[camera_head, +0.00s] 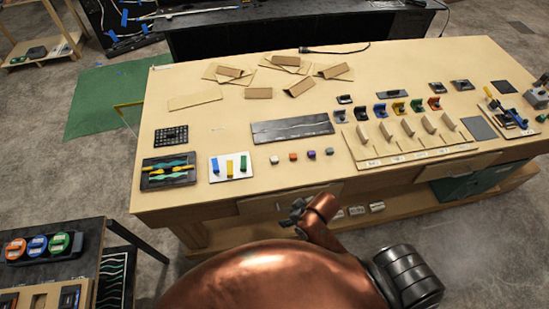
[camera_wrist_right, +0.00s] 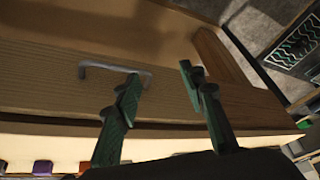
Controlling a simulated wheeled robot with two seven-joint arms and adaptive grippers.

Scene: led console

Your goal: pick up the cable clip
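No single thing is clearly recognisable as the cable clip. Small blocks stand in a row near the table's front edge in the head view: a whitish one (camera_head: 274,160), an orange one (camera_head: 293,157), a purple one (camera_head: 311,154) and a grey one (camera_head: 329,152). Larger blue, yellow, green and red clip-like pieces, such as the yellow one (camera_head: 398,108), stand farther back right. My right gripper (camera_head: 294,213) is in front of the table's front edge. In the right wrist view its two fingers (camera_wrist_right: 160,74) are apart with nothing between them. My left gripper is out of view.
The wooden table (camera_head: 230,125) holds a dark flat panel (camera_head: 291,130), a white board with coloured bars (camera_head: 231,167) and cardboard pieces (camera_head: 275,75). A drawer handle (camera_wrist_right: 115,69) lies beyond my right fingers. A dark side table (camera_head: 85,270) stands at lower left.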

